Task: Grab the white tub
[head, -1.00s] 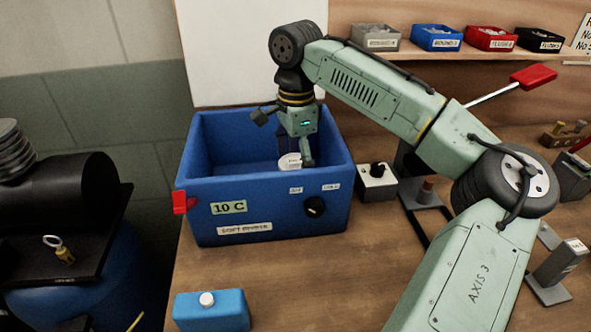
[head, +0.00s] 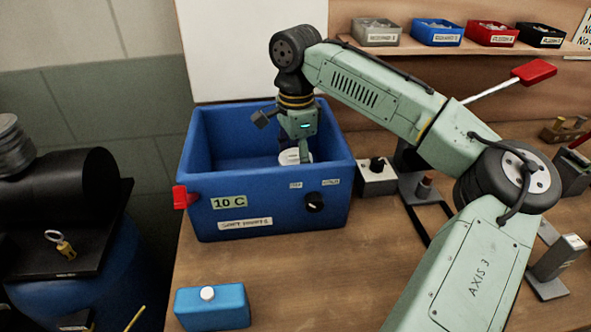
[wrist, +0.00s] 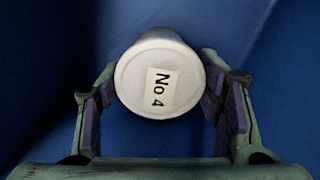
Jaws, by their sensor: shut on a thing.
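The white tub (wrist: 150,65) is round, with a lid labelled "No 4", and fills the space between my fingers in the wrist view. My gripper (wrist: 160,95) is shut on it, with a purple pad at each side. In the head view my gripper (head: 299,150) points down into the blue box (head: 270,206), and the tub (head: 289,158) shows as a small white shape at its fingers. The box's front wall hides the tub's lower part. I cannot tell if the tub touches the box floor.
The blue box is open-topped, with a "10 C" label, a black knob and a red clip (head: 181,197). A small blue container (head: 212,310) stands in front. A grey box with a black knob (head: 377,178) is close on the right. Bench room is free at front.

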